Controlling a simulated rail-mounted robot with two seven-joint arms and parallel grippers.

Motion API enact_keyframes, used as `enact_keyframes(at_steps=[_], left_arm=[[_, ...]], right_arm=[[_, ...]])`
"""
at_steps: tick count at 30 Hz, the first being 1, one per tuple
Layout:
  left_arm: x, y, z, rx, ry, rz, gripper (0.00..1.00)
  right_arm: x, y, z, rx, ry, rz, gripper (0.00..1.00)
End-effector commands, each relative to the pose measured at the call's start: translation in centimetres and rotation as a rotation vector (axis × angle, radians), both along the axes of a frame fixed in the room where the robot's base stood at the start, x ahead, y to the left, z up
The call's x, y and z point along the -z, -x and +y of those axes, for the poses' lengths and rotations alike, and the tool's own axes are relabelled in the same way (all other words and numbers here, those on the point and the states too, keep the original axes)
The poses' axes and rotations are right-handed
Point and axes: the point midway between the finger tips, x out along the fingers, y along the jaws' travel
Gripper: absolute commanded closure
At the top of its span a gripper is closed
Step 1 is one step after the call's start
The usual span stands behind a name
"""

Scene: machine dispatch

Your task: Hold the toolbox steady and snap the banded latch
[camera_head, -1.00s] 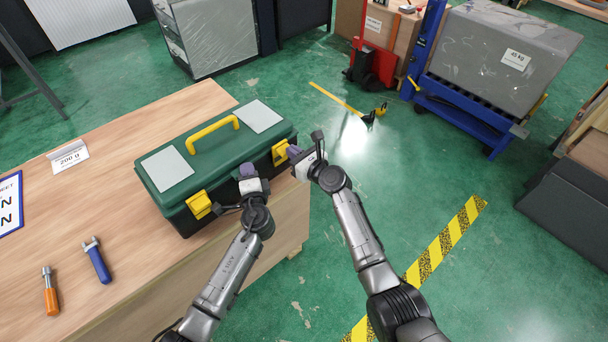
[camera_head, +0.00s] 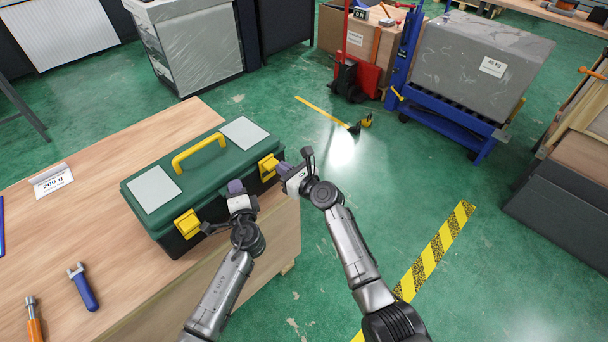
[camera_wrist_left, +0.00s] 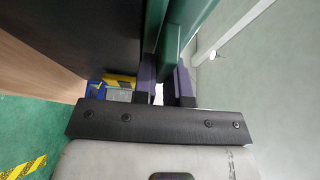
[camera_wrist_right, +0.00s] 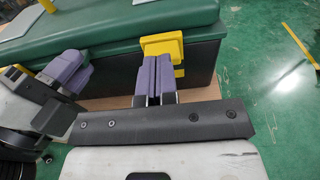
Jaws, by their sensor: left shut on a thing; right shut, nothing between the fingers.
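The green toolbox (camera_head: 165,160) with a black body stands on the wooden table near its front right corner. It has a yellow handle (camera_head: 199,152) and two yellow latches on its front, a left latch (camera_head: 188,223) and a right latch (camera_head: 268,167). I cannot make out a band on either. My left gripper (camera_head: 236,187) is shut on the toolbox's green front rim between the latches; the left wrist view shows the green edge (camera_wrist_left: 171,42) between its purple fingers. My right gripper (camera_head: 284,169) is shut and empty, its fingertips (camera_wrist_right: 155,65) right at the right latch (camera_wrist_right: 163,45).
The table's edge is close under my arms. Open green floor lies to the right, with a blue cart (camera_head: 460,115) beyond.

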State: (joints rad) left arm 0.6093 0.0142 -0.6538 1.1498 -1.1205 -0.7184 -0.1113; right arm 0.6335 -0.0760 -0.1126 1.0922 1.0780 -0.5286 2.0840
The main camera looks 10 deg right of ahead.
Motion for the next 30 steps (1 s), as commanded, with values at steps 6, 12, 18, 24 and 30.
enact_keyframes(at_steps=[6,12,18,24,30], left_arm=[[0.0,0.0,0.0,0.0,0.0,0.0,1.0],[0.0,0.0,0.0,0.0,0.0,0.0,1.0],[0.0,0.0,0.0,0.0,0.0,0.0,1.0],[0.0,0.0,0.0,0.0,0.0,0.0,1.0],[0.0,0.0,0.0,0.0,0.0,0.0,1.0]], right_arm=[[-0.9,2.7,-1.9,0.0,0.001,-0.004,1.0],[-3.2,4.7,-3.2,0.001,0.001,-0.004,1.0],[-5.3,6.4,-4.4,0.002,0.001,-0.003,1.0],[-6.5,7.5,-5.1,0.0,0.001,-0.001,1.0],[-7.0,7.9,-5.4,0.001,0.001,0.0,1.0]])
